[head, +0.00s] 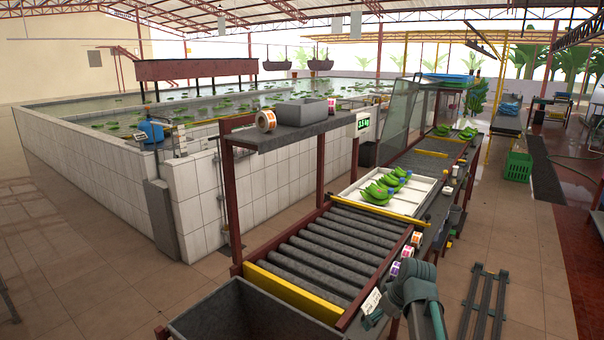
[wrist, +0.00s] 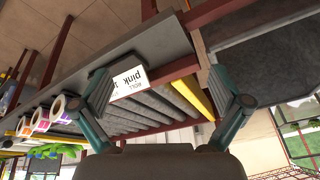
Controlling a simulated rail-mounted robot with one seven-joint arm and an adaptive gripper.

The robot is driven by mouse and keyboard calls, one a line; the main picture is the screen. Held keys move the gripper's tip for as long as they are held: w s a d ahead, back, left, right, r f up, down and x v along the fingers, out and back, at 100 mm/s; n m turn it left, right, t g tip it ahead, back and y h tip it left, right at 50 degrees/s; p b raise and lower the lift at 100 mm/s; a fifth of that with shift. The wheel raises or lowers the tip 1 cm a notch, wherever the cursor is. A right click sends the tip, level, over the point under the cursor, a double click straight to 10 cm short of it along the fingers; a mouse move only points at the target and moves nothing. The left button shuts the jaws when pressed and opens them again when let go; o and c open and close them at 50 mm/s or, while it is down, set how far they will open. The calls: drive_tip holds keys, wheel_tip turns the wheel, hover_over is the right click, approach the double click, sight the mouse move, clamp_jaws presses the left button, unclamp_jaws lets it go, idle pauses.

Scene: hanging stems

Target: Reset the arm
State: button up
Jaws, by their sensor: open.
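My gripper (head: 378,308) is at the lower right of the head view, beside the near end of the roller conveyor. My own arm partly hides it there. In the wrist view my gripper (wrist: 162,82) shows two dark green-grey fingers spread wide, with nothing held between them. A white card (wrist: 130,80) with "pink" printed on it stands at the conveyor's side rail, behind the left finger in that view. The same card (head: 371,302) shows in the head view next to my gripper. I cannot tell whether a finger touches it.
Label rolls (head: 407,252) line the right rail of the roller conveyor (head: 335,245). A white tray (head: 420,192) holds green banana bunches (head: 380,190). A dark bin (head: 195,322) stands at the conveyor's near end. A shelf (head: 290,130) overhangs the conveyor. Floor at the right is largely open around grey rails (head: 485,300).

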drive_tip(key=s+a+f+m+g+h, duration=0.1)
drive_tip(key=s+f+m, duration=0.1)
drive_tip(key=s+f, duration=0.5)
drive_tip(key=s+a+f+m+g, duration=0.15)
drive_tip(key=s+f, duration=0.25)
drive_tip(key=f, duration=0.7)
drive_tip(key=s+f+m+g+h, duration=0.15)
drive_tip(key=s+f, duration=0.35)
drive_tip(key=f, duration=0.5)
drive_tip(key=s+a+f+g, duration=0.1)
drive_tip(key=s+f, duration=0.3)
drive_tip(key=s, duration=0.5)
drive_tip(key=s+a+f+g, duration=0.1)
drive_tip(key=s+f+g, duration=0.2)
drive_tip(key=s, duration=0.6)
drive_tip(key=s+a+f+g, duration=0.1)
drive_tip(key=s+f, duration=0.6)
drive_tip(key=s, duration=0.3)
drive_tip(key=shift+f+g, duration=0.2)
drive_tip(key=shift+g, duration=0.2)
drive_tip(key=shift+c, duration=0.3)
